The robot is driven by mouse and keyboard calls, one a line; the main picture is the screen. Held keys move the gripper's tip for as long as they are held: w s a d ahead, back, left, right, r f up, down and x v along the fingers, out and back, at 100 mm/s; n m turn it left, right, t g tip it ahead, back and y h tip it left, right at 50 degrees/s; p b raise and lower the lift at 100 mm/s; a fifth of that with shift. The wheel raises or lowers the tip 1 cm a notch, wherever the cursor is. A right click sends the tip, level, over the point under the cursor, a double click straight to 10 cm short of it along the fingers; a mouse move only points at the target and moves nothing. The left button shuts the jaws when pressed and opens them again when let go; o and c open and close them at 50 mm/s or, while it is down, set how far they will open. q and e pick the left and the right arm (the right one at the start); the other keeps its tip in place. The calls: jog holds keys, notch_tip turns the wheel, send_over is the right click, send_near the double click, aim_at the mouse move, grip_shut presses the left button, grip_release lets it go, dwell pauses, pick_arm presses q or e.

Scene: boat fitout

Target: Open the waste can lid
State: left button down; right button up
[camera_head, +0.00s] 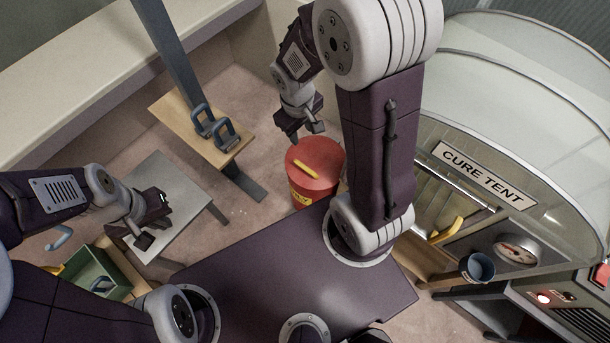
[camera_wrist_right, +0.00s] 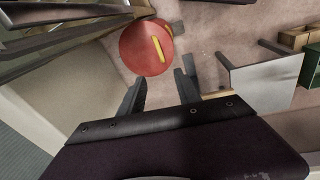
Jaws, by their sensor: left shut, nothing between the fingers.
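The red waste can (camera_head: 318,186) stands on the floor at the centre of the head view, its round red lid (camera_head: 322,158) lying on top. A yellow bar handle (camera_head: 305,169) runs across the lid. In the right wrist view the lid (camera_wrist_right: 138,52) and handle (camera_wrist_right: 158,49) show beyond the fingertips. My right gripper (camera_head: 305,133) is open and empty, above the can on its far side in the head view, apart from the handle. It also shows in the right wrist view (camera_wrist_right: 160,85). My left gripper (camera_head: 153,222) is shut and empty, over the grey table, far from the can.
A grey table (camera_head: 165,185) and a wooden bench with blue clamps (camera_head: 215,125) stand left of the can. The cure tent (camera_head: 490,170) is at the right, with a blue cup (camera_head: 478,267) near its gauge. A green bin (camera_head: 95,272) sits at lower left.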

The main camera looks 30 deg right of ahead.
jog(key=n+b, duration=0.1)
jog(key=b, duration=1.7)
send_near(308, 170)
jog(key=shift+w+a+r+h, duration=0.15)
jog(key=shift+a+r+h, duration=0.05)
jog(key=shift+a+h, duration=0.2)
jog(key=b+x, duration=0.4)
jog(key=x, duration=0.5)
jog(key=shift+b, duration=0.3)
grip_shut()
